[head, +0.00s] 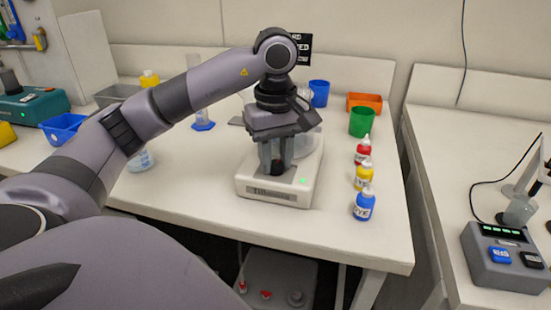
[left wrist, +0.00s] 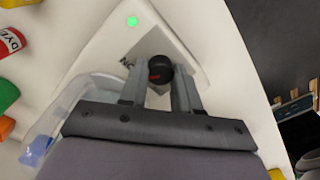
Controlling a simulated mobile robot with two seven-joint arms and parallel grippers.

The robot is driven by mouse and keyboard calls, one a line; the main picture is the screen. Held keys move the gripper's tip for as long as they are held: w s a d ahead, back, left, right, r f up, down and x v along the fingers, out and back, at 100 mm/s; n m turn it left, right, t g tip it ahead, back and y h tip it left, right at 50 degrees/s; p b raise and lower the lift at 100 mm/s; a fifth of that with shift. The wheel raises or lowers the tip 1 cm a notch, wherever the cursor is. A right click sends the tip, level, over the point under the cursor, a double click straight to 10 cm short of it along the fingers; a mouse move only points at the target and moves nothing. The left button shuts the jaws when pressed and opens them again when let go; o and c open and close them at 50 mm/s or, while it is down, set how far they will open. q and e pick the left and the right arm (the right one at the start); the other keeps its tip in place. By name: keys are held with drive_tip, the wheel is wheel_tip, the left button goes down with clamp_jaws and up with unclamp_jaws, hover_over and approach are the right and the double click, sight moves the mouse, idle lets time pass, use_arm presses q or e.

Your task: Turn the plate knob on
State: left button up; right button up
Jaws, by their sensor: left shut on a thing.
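The white plate device (head: 258,188) stands on the bench with a lit green light at its front right; it also shows in the left wrist view (left wrist: 100,45). Its black knob (left wrist: 159,70) has a red mark and sits on the device's front part. My left gripper (head: 277,168) points down over the device from above. In the left wrist view its two fingers (left wrist: 160,82) close on the knob from both sides. A clear container (left wrist: 75,100) stands on the device beside the gripper, partly hidden by it. My right gripper is not in view.
Red, yellow and blue dye bottles (head: 363,204) stand right of the device. Green (head: 362,122), blue (head: 319,93) and orange (head: 365,102) containers are behind. A clear beaker (head: 140,160) is at left.

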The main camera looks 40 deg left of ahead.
sight(276, 163)
use_arm(q)
drive_tip(key=shift+m, duration=1.5)
drive_tip(key=o, duration=1.1)
drive_tip(key=shift+c, duration=0.2)
wheel_tip(276, 163, up, 6)
drive_tip(key=shift+f+p, duration=0.1)
drive_tip(key=shift+p, duration=1)
drive_tip(key=shift+r+p, duration=0.3)
drive_tip(key=shift+r, duration=0.45)
